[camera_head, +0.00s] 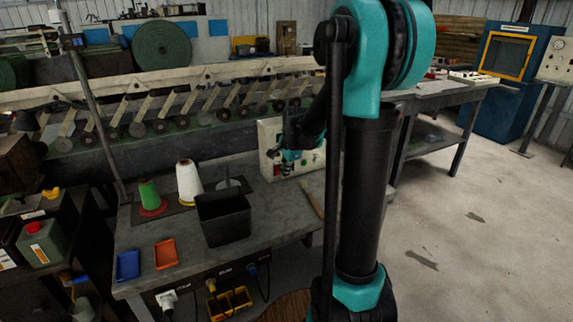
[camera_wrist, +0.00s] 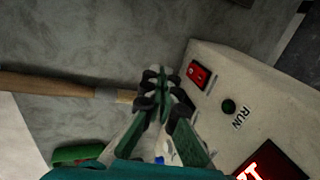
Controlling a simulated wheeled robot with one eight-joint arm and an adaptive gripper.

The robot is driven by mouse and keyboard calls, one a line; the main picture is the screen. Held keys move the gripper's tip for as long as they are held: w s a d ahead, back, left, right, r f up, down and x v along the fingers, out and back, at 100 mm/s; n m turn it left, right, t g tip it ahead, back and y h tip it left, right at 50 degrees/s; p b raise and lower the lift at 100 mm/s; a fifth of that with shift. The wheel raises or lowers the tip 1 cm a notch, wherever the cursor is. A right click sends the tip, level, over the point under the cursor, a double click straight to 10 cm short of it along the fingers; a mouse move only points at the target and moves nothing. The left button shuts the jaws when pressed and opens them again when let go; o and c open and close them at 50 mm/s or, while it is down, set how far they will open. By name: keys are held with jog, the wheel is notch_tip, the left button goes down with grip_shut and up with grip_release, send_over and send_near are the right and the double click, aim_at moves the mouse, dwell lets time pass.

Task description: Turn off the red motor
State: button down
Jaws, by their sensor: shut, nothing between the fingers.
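A pale control box (camera_head: 268,136) stands on the workbench, partly hidden behind my arm. In the wrist view its face (camera_wrist: 215,85) carries a red rocker switch (camera_wrist: 199,75), a dark green round button (camera_wrist: 228,106) marked RUN and a lit red sign (camera_wrist: 268,165), cut off by the frame edge. My gripper (camera_head: 283,166) is at the front of the box. In the wrist view my gripper (camera_wrist: 166,84) is shut and empty, its tips just left of the red switch. I cannot tell whether they touch the box. No red motor can be made out.
A wooden-handled tool (camera_head: 312,199) lies on the workbench (camera_head: 275,207) below the box. A black bin (camera_head: 223,218), a green cone (camera_head: 149,194), a white cone (camera_head: 188,180), a blue tray (camera_head: 128,266) and an orange tray (camera_head: 166,254) are to the left. Floor (camera_head: 475,200) is open at right.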

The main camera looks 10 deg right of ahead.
aim_at(277, 174)
jog(key=w+f, duration=0.1)
jog(key=w, duration=0.1)
jog(key=shift+w+a+f, duration=0.4)
jog(key=shift+w+a, duration=0.2)
jog(key=shift+w, duration=0.55)
jog(key=shift+w+f, duration=0.1)
jog(key=shift+w+f, duration=0.2)
jog(key=shift+a+r, duration=0.1)
jog(key=shift+r, duration=0.75)
